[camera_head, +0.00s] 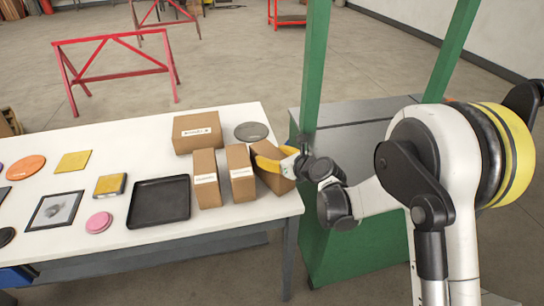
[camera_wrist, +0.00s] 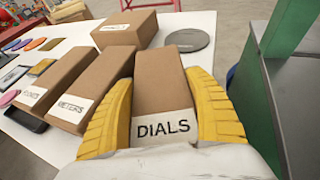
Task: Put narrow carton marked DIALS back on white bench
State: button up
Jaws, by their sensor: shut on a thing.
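The narrow brown carton marked DIALS (camera_wrist: 162,85) is between the yellow fingers of my gripper (camera_wrist: 160,97), its white label facing the wrist camera. In the head view the carton (camera_head: 275,181) is at the right end of the white bench (camera_head: 130,238), slightly tilted. My gripper (camera_head: 274,160) is shut on it from the right. I cannot tell whether the carton's base touches the bench top. Its lower part is hidden in the wrist view.
Two similar narrow cartons stand just left, one marked METERS (camera_wrist: 92,88) and another (camera_head: 206,179). A wider carton (camera_head: 197,131) and a grey disc (camera_head: 251,131) lie behind. A black tray (camera_head: 159,201) is further left. A green post (camera_head: 315,70) rises at right.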

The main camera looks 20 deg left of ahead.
jog(key=o, duration=1.4)
jog(key=shift+f, duration=0.1)
jog(key=shift+r+p, duration=0.3)
jog(key=s+d+r+n+h+p, duration=0.1)
jog(key=s+d+r+n+h, duration=0.1)
jog(key=s+d+r+n, duration=0.45)
jog(key=s+d+r+n+h+p, duration=0.1)
jog(key=s+d+r, duration=0.15)
jog(key=d, duration=0.65)
jog(key=s+d+r+n+h+p, duration=0.1)
jog(key=s+d+r+n+h, duration=0.1)
jog(key=s+d+r+n, duration=0.45)
jog(key=s+d+n+h, duration=0.2)
jog(key=s+d+n, duration=0.1)
jog(key=s+d, duration=0.2)
jog(key=s+d+f+n+h, duration=0.1)
jog(key=s+d+n+h, duration=0.1)
jog(key=s+d+n, duration=0.2)
jog(key=s+d+n+g+h, duration=0.1)
jog(key=s+d+n, duration=0.3)
jog(key=d, duration=0.6)
jog(key=shift+s+f+h, duration=0.25)
jog(key=shift+s+h, duration=0.25)
jog(key=shift+s, duration=0.45)
